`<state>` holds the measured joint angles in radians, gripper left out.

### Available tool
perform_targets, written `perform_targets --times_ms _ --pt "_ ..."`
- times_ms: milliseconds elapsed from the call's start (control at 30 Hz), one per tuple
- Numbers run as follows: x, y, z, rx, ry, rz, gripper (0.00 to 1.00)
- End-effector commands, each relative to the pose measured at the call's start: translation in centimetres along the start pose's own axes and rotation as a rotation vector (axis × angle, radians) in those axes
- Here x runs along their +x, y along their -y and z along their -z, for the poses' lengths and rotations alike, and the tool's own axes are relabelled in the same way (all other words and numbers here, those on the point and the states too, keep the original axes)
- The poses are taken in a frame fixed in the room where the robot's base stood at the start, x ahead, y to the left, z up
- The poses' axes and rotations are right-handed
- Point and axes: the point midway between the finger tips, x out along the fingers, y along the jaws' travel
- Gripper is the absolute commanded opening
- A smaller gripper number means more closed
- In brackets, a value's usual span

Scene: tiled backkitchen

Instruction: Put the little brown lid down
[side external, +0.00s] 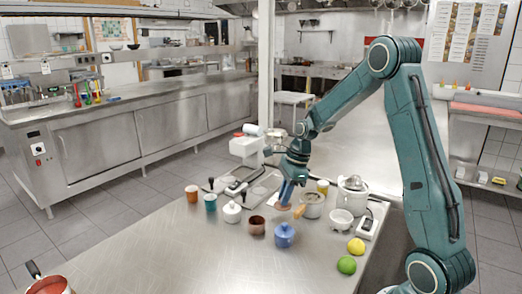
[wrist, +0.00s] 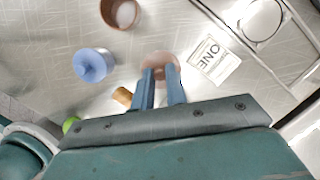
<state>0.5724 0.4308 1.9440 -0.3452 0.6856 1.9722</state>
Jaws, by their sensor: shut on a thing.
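My gripper (side external: 285,198) points down over the table and is shut on the little brown lid (side external: 283,206). The lid also shows in the wrist view (wrist: 160,60), flat and round, at the tips of my fingers (wrist: 161,74). I cannot tell whether its underside touches the table. A small brown pot (side external: 257,226) stands open to the front left of the lid, apart from it; it also shows at the top of the wrist view (wrist: 121,14).
A blue lidded pot (side external: 284,237) stands in front, and a grey pot (side external: 312,207) with a wooden handle stands close right. A white lidded pot (side external: 232,213) is to the left. A printed card (wrist: 215,60) lies beside the lid. The front left table (side external: 190,255) is clear.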

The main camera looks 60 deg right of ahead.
Motion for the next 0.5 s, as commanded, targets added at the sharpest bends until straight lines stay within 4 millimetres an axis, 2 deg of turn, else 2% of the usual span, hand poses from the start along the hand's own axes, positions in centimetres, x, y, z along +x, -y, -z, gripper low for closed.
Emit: perform_targets --times_ms 300,500 --pt "3.3 -0.1 0.9 0.000 -0.001 -0.003 0.00" --pt "3.6 -0.1 1.0 0.000 -0.001 -0.001 0.00"
